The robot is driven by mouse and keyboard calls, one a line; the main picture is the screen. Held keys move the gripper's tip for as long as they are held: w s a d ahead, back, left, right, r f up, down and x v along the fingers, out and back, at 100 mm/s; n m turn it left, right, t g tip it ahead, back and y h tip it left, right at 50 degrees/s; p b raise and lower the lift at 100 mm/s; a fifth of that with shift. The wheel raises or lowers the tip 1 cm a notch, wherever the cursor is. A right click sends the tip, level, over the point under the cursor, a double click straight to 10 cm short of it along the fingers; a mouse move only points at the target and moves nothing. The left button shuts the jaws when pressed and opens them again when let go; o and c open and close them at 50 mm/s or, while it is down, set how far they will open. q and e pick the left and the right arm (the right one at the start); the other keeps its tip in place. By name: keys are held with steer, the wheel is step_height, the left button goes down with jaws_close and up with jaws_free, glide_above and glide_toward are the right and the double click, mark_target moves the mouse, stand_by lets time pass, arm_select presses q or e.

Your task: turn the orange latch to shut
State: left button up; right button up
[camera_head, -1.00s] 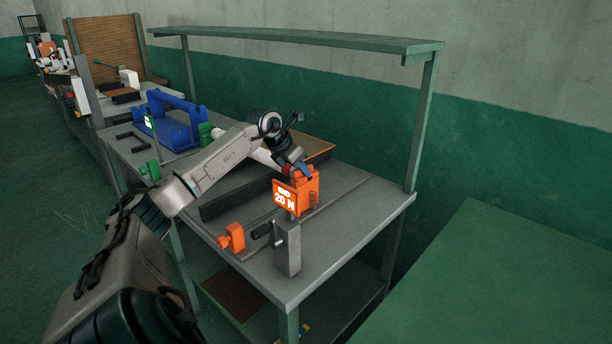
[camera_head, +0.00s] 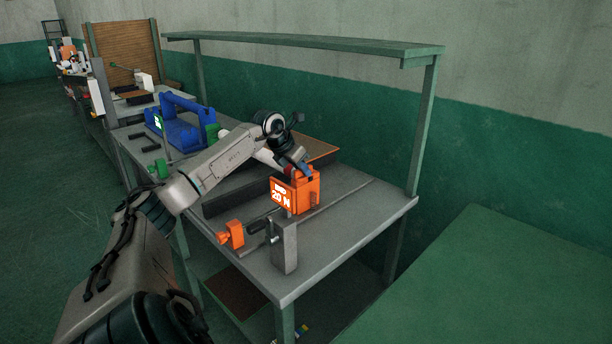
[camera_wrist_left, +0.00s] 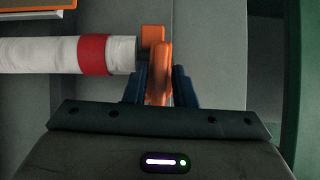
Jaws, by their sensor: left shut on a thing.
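The orange latch (camera_wrist_left: 159,72) is an upright orange lever in the left wrist view, beside the end of a white roll with a red band (camera_wrist_left: 92,54). My left gripper (camera_wrist_left: 159,88) has its dark blue fingers on both sides of the latch and is shut on it. In the head view my left gripper (camera_head: 303,168) reaches down at the top of an orange block (camera_head: 306,195) with a lit "20 N" display. The gripper and arm hide much of the latch there. My right gripper is not in view.
A green shelf (camera_head: 300,44) spans above. A green surface (camera_head: 500,280) lies at the right.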

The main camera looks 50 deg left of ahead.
arm_select(q)
steer(key=o, duration=0.7)
steer(key=shift+w+d, duration=0.1)
steer(key=shift+d, duration=0.05)
steer(key=shift+a, duration=0.25)
steer(key=b+v, duration=0.5)
steer(key=v, duration=0.2)
steer(key=shift+d, duration=0.1)
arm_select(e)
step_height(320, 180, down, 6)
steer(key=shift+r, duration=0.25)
